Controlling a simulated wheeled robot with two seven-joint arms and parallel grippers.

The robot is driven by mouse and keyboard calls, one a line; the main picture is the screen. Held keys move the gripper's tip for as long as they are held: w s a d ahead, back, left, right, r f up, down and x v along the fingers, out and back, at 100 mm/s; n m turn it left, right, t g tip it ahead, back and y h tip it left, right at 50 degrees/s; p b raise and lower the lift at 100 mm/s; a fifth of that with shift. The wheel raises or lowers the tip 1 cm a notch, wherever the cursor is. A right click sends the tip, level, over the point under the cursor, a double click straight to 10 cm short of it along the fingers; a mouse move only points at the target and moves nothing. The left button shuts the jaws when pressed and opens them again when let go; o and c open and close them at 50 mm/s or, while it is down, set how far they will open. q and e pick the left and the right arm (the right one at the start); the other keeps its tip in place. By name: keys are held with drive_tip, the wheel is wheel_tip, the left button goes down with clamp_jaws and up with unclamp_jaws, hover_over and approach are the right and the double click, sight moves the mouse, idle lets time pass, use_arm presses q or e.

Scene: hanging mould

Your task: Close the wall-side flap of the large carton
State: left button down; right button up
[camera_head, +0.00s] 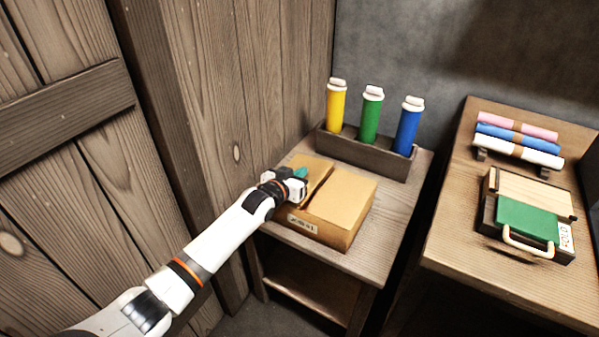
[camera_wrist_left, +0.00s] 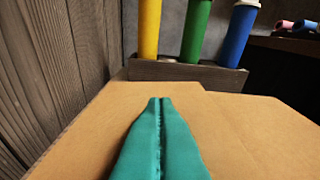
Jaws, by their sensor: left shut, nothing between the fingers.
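The large carton (camera_head: 322,233) sits on a small wooden table against the plank wall. Its right-hand flap (camera_head: 345,198) lies flat across the top. The wall-side flap (camera_head: 318,170) is on the left, partly hidden by my gripper, and looks nearly level, with a dark line between the two flaps. Whether it is fully flat I cannot tell. My left gripper (camera_head: 301,173) is shut and empty at the wall-side flap. In the left wrist view its teal fingers (camera_wrist_left: 160,103) lie over the cardboard (camera_wrist_left: 100,118); contact is unclear. My right gripper is out of view.
A dark rack (camera_head: 367,152) with yellow, green and blue tubes stands behind the carton. The plank wall (camera_head: 235,90) is close on the left. A second table (camera_head: 465,225) on the right holds rolls (camera_head: 518,145) and a green-fronted case (camera_head: 525,219).

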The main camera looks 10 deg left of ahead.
use_arm(q)
drive_tip(key=shift+d+f, duration=0.1)
drive_tip(key=shift+f, duration=0.2)
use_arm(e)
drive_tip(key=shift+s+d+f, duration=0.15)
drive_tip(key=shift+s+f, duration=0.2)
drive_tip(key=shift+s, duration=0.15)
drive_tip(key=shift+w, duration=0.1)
